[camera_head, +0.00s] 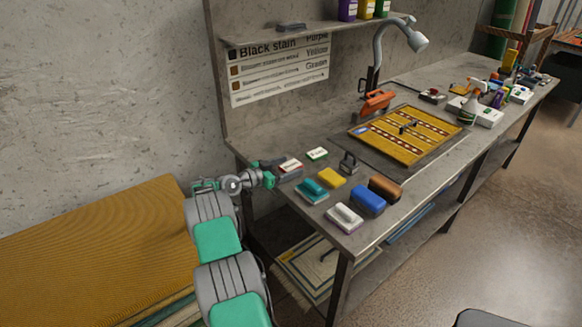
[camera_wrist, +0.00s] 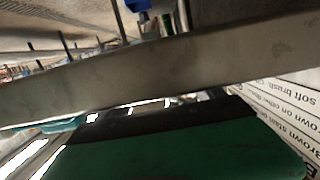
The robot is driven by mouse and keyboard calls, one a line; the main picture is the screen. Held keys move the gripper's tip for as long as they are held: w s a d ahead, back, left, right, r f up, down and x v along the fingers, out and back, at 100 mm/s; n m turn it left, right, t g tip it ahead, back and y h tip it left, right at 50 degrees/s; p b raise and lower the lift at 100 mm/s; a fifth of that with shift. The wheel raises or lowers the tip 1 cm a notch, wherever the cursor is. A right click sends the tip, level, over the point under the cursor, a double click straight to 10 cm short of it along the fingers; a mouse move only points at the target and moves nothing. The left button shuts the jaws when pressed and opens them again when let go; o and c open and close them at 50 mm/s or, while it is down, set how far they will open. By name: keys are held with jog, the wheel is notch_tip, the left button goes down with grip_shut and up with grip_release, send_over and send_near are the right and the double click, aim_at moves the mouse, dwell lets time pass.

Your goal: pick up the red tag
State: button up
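The red tag (camera_head: 291,165) is a small flat card, white and red, on the left end of the workbench. My gripper (camera_head: 279,169) is at the bench's left edge, right beside the tag. Its dark fingers look spread apart, one behind the other, with the tag just off their tips. I cannot tell whether the tag lies between them or touches one. In the wrist view a green and black part of my gripper (camera_wrist: 180,145) fills the bottom; the tag cannot be made out there.
A green-marked card (camera_head: 317,154) lies right of the tag. A teal brush (camera_head: 312,190), yellow sponge (camera_head: 332,177), blue block (camera_head: 368,199), brown brush (camera_head: 385,188) and white brush (camera_head: 344,217) stand nearby. A rug (camera_head: 410,140) lies farther back. The stain sign (camera_head: 280,70) hangs behind.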

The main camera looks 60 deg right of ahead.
jog(key=c, duration=1.4)
jog(key=shift+r, duration=0.1)
